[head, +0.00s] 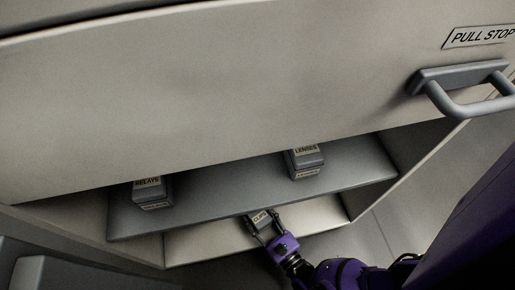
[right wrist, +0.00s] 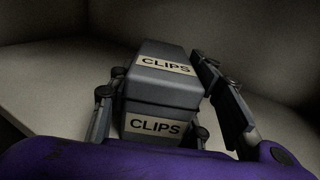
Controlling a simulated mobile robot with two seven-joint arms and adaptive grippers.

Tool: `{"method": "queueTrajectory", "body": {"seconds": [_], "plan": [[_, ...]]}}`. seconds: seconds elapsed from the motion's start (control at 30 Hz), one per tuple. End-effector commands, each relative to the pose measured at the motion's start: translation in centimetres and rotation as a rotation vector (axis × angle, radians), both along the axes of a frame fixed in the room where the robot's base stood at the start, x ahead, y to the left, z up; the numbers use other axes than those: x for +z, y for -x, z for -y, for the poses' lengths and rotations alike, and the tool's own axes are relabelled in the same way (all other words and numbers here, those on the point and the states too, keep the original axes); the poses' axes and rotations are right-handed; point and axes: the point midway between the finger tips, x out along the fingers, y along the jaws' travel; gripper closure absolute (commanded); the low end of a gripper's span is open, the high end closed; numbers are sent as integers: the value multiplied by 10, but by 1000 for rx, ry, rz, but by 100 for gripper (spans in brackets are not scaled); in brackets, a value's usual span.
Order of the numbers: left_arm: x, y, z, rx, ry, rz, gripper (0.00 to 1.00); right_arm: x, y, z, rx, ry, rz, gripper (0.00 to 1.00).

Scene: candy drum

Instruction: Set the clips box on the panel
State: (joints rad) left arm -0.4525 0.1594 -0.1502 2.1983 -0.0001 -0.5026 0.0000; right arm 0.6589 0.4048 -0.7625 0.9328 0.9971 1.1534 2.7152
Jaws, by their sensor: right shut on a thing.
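The clips box (head: 259,219) is a small grey box with pale labels reading CLIPS. It also fills the middle of the right wrist view (right wrist: 160,95). My right gripper (head: 265,226) is shut on it, with one finger on each side of the box in the wrist view. In the head view the box is at the front edge of a grey shelf panel (head: 230,190), over the paler floor of the compartment. I cannot tell whether the box touches anything below. My left gripper is not in view.
A relays box (head: 150,188) stands on the left of the grey panel and a lenses box (head: 305,160) toward its right. The panel between them is clear. A large pale front (head: 220,90) with a grey handle (head: 465,90) and a PULL STOP label overhangs the compartment.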

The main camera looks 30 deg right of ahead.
Motion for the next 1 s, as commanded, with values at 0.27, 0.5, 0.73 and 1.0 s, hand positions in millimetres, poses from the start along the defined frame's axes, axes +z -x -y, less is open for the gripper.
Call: {"method": "queueTrajectory", "body": {"seconds": [0.27,0.5,0.73,1.0], "plan": [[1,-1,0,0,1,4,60,-2,0,0,-1,1,-1,43],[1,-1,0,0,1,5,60,-1,0,0,0,1,-1,36],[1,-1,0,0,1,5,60,0,4,1,0,0,-3,36],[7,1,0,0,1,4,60,0,57,6,-1,1,-5,36]]}}
